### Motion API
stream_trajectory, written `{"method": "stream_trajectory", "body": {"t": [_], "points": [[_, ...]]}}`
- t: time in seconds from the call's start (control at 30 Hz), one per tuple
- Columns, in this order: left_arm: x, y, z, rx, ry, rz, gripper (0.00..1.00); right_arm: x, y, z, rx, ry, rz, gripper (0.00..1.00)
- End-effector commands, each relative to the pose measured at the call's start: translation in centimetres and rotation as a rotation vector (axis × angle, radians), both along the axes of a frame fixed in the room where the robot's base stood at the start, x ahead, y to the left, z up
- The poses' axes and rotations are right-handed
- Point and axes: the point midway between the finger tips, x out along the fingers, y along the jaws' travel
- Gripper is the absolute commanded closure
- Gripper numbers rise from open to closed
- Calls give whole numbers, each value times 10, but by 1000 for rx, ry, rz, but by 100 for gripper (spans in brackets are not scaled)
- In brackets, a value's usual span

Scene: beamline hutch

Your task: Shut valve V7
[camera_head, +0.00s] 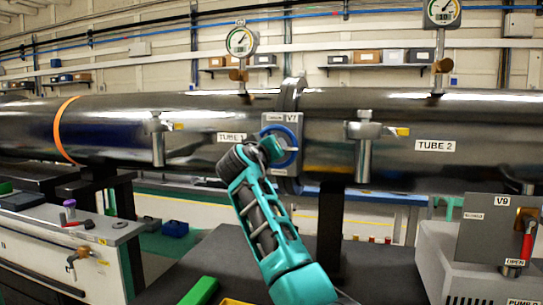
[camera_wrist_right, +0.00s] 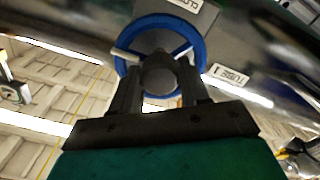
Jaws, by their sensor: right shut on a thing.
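Valve V7 is a blue-rimmed handwheel (camera_head: 294,151) on a grey plate marked V7 (camera_head: 292,118), at the joint between TUBE 1 and TUBE 2. My right gripper (camera_head: 272,150) reaches it from the front and hides part of the wheel. In the right wrist view the blue handwheel (camera_wrist_right: 203,45) has pale spokes and a dark round hub (camera_wrist_right: 158,73). The right gripper's two fingers (camera_wrist_right: 158,85) stand on either side of the hub and are shut on it. A small label (camera_wrist_right: 187,4) above the wheel is cut off. My left gripper is not in view.
Two gauges (camera_head: 241,42) stand on top of the steel tubes (camera_head: 440,110). Small clamps or fittings (camera_head: 364,150) flank the valve. A pump box with valve V9 (camera_head: 490,232) stands at right, a bench (camera_head: 60,240) at left. A green block (camera_head: 199,291) lies in front.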

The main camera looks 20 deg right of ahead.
Motion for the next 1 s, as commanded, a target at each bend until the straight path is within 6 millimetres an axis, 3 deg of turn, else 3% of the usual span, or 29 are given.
{"method": "stream_trajectory", "body": {"t": [1.0], "points": [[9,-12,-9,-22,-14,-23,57,1,1,-3,802,-539,-1,86]]}}
